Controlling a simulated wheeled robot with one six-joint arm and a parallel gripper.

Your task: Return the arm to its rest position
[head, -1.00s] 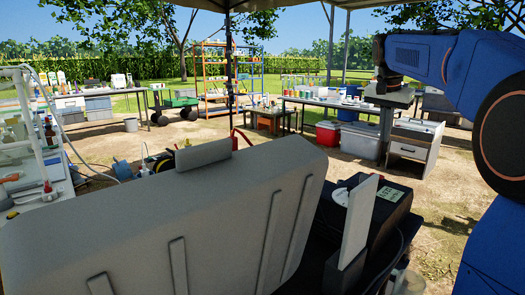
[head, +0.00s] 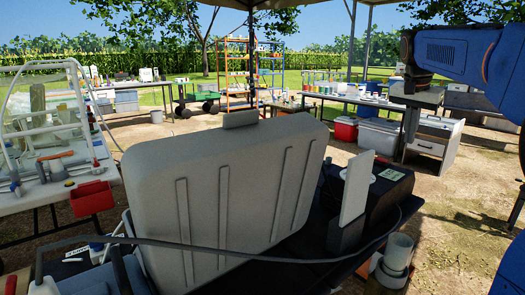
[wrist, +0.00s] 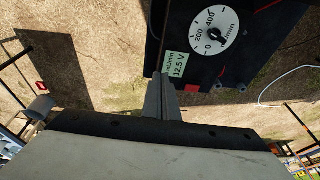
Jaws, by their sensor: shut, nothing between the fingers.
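My gripper (head: 411,130) hangs at the upper right of the head view, fingertips down, at the end of the blue arm. In the wrist view my gripper (wrist: 160,78) shows as two grey fingers pressed together with nothing between them. Below them there is a black box with a round white dial (wrist: 214,30) marked in l/min and a pale label (wrist: 174,64) reading 12.5 V. The fingertips look close to the box's edge in that view; their height above it cannot be told.
A large grey ribbed case (head: 225,190) fills the middle foreground. An upright pale plate (head: 357,188) stands right of it. A red basket (head: 92,198) hangs by the left bench. A red cooler (head: 345,130) and a drawer cabinet (head: 432,143) stand behind the arm. Open ground lies at right.

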